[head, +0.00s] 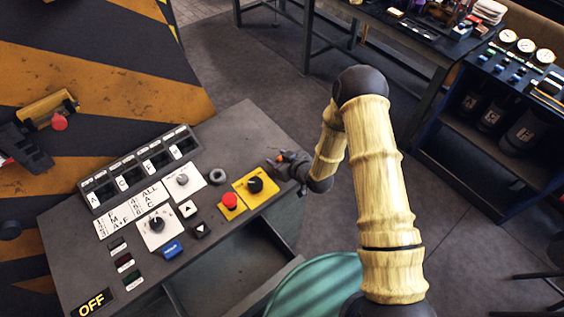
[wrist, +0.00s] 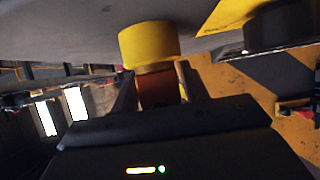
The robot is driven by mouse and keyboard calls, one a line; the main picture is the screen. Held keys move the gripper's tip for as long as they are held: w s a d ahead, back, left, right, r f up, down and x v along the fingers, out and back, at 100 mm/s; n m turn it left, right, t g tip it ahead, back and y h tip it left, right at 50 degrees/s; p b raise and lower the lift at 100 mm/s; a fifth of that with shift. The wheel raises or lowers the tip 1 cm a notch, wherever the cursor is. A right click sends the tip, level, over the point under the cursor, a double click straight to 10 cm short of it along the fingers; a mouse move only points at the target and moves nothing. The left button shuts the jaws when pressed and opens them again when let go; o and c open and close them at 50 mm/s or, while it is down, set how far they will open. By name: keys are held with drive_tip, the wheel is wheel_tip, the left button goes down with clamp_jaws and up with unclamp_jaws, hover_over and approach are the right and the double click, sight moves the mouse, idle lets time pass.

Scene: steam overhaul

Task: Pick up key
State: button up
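My gripper (head: 286,163) is at the right edge of the grey control panel (head: 235,130), right of a black knob on a yellow plate. In the wrist view, a yellow round piece (wrist: 150,45) with an orange-brown part below it sits between my two fingers (wrist: 160,90). The fingers stand apart on either side of the orange-brown part. I cannot tell whether they touch it. A small orange spot shows at the gripper in the head view. I see no clear key shape, and cannot tell whether this piece is the key.
The panel holds a black knob (head: 255,184), a red button (head: 230,200), a grey ring (head: 217,176), a blue button (head: 172,249) and an "OFF" display (head: 92,303). A cluttered workbench (head: 420,35) and a gauge cabinet (head: 500,110) stand behind. Floor is clear between.

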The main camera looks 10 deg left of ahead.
drive_tip(key=c, duration=0.7)
drive_tip(key=shift+o, duration=0.2)
drive_tip(key=shift+r, duration=0.15)
wheel_tip(320, 180, up, 10)
drive_tip(key=b, duration=0.3)
